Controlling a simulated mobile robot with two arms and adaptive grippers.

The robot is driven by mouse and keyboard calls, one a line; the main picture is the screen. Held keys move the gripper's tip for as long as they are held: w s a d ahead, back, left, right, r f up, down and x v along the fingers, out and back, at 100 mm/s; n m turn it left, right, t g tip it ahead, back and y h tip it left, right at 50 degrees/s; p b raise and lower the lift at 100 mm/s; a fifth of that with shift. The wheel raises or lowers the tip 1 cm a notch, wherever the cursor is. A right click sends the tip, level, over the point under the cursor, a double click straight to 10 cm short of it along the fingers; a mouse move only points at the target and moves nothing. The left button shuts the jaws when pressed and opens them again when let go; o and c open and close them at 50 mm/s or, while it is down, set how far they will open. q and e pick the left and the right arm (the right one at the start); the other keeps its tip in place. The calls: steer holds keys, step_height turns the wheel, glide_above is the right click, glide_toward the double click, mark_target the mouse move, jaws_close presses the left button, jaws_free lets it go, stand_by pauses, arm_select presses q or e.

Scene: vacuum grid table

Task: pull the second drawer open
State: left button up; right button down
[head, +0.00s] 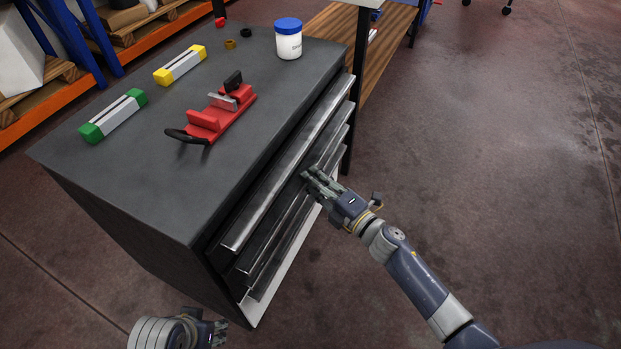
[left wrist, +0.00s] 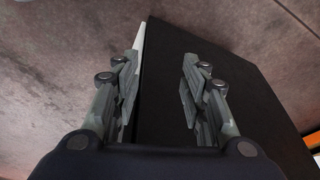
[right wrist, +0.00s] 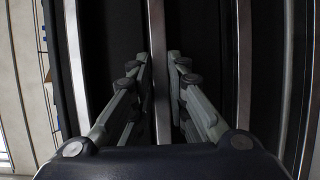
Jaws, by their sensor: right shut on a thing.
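The dark cabinet (head: 110,180) has several stacked drawers with long metal handle bars on its right face. The top drawer's bar (head: 290,160) runs just under the cabinet top. The second drawer's bar (head: 272,238) runs below it. My right gripper (head: 308,178) is shut on the second drawer's bar, near its middle. In the right wrist view, the bar (right wrist: 157,60) passes between the fingers. I cannot tell how far that drawer is out. My left gripper (head: 220,332) is low at the cabinet's near corner. Its fingers (left wrist: 158,90) are apart and empty.
On the cabinet top are a red vise-like tool (head: 215,117), a green-ended block (head: 113,117), a yellow-ended block (head: 180,65) and a blue-lidded white jar (head: 288,42). An orange-blue rack (head: 95,75) stands behind. The floor (head: 510,150) to the right is clear.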

arm_select(q)
step_height(320, 180, down, 5)
steer(key=shift+w+d+p, duration=0.1)
steer(key=shift+p, duration=0.45)
arm_select(e)
steer(key=s+d, duration=0.7)
steer(key=d, duration=0.6)
steer(key=s+d, duration=0.8)
steer(key=d, duration=0.5)
steer(key=c, duration=1.6)
jaws_free()
steer(key=shift+o, duration=0.2)
steer(key=shift+s, duration=0.1)
steer(key=v, duration=1.2)
